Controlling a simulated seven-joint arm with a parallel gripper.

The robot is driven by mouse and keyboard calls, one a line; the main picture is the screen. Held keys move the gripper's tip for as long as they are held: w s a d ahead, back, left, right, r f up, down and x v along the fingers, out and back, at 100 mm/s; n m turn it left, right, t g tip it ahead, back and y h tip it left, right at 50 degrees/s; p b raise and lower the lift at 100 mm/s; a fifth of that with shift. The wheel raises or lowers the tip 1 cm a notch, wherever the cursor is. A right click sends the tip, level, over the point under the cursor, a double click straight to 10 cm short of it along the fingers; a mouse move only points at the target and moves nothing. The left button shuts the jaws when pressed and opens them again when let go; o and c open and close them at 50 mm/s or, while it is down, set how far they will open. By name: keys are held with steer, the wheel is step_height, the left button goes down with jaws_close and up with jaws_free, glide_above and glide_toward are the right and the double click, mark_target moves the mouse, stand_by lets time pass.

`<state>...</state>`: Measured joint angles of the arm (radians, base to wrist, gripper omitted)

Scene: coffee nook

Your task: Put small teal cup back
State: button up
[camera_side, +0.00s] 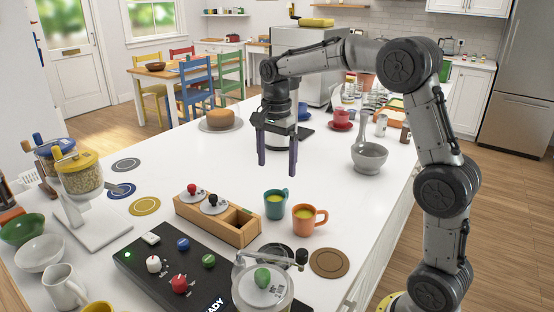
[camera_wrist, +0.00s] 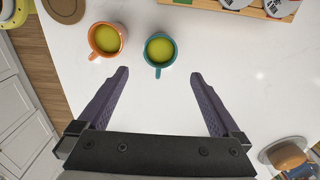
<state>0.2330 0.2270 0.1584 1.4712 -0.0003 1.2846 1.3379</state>
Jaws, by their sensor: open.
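The small teal cup (camera_side: 276,204) stands upright on the white counter and holds a yellow-green liquid. It also shows in the wrist view (camera_wrist: 159,51), ahead of the fingers and between their lines. An orange cup (camera_side: 308,219) with similar liquid stands close beside it, and in the wrist view it is to the left (camera_wrist: 106,40). My gripper (camera_side: 278,174) is open and empty, above the counter and behind the teal cup in the side view. Its two fingers show in the wrist view (camera_wrist: 162,75), apart from both cups.
A wooden box (camera_side: 238,228) with lidded items stands left of the cups. A black control panel (camera_side: 170,268) lies in front. A brown coaster (camera_side: 329,263) lies near the orange cup. A grey mortar (camera_side: 369,160) stands right. The counter under my gripper is clear.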

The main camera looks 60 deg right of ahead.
steer(key=s+a+r+n+t, duration=0.1)
steer(key=s+a+r+n, duration=0.3)
steer(key=s, duration=0.2)
steer(key=s+a+f+n+t, duration=0.1)
steer(key=s+a+n+t, duration=0.1)
steer(key=s+n, duration=0.5)
steer(key=s+a+f+n+t, duration=0.2)
steer(key=s+n, duration=0.5)
steer(key=s, duration=0.5)
steer(key=shift+a+f+t, duration=0.2)
steer(key=shift+a+t, duration=0.1)
steer(key=shift+a, duration=0.6)
